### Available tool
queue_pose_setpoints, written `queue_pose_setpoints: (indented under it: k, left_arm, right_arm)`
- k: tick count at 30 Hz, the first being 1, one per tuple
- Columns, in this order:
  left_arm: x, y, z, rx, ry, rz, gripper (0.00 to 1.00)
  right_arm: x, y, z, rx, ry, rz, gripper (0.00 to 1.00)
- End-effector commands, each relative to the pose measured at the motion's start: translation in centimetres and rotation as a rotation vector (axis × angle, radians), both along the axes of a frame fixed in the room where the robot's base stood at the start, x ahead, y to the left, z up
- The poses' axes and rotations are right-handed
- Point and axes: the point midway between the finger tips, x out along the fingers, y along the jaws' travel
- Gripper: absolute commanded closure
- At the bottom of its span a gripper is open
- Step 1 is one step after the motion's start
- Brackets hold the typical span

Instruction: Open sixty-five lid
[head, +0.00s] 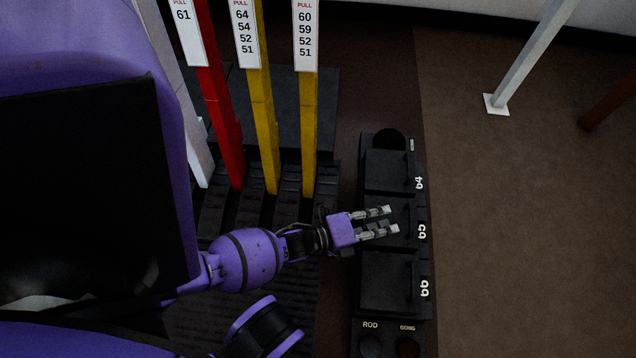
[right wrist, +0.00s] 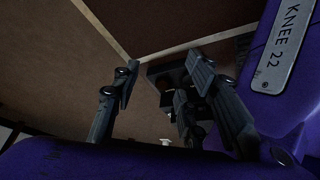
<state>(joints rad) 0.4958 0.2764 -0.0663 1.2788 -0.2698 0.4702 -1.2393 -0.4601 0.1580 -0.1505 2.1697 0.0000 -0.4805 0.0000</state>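A black box (head: 391,293) stands on the floor with three black lids in a row. The middle lid (head: 396,244) has a white side label that is hard to read; by its place between the lid marked 64 (head: 388,170) and the lower lid (head: 386,285), it is likely 65. The middle lid looks shut, with an upright handle at its right edge. My left gripper (head: 392,219) is over the middle lid, its fingers apart and pointing right towards the handle. I cannot tell whether it touches. My right gripper (right wrist: 160,78) is open and empty in the right wrist view.
A red lever (head: 222,120) and two yellow levers (head: 264,120) (head: 309,130) rise from the black frame left of the box. Round ROD and GONG buttons lie at the box's lower end. Brown floor to the right is clear up to a white post (head: 530,55).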

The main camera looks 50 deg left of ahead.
Motion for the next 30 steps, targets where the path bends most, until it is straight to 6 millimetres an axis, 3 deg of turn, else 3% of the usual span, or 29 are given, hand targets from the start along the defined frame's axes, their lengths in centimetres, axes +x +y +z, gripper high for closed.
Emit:
queue_pose_setpoints:
  k: [1, 8, 18, 30]
  left_arm:
    - [0.5, -0.1, -0.7, 0.012, -0.012, -0.009, 0.83]
    - [2.7, -0.8, -0.9, 0.03, -0.038, -0.021, 0.83]
    - [7.3, -2.7, -1.8, 0.029, -0.034, -0.02, 0.83]
    - [8.3, -3.1, -1.9, 0.028, -0.034, -0.019, 0.83]
  right_arm:
    - [0.2, 0.0, -0.7, 0.0, 0.0, 0.003, 0.6]
    - [-0.5, -0.2, -1.2, -0.004, 0.015, 0.001, 0.6]
    - [-0.7, -0.2, -2.8, -0.004, 0.028, -0.001, 0.6]
    - [0.7, 0.1, -2.9, 0.002, 0.004, 0.001, 0.6]
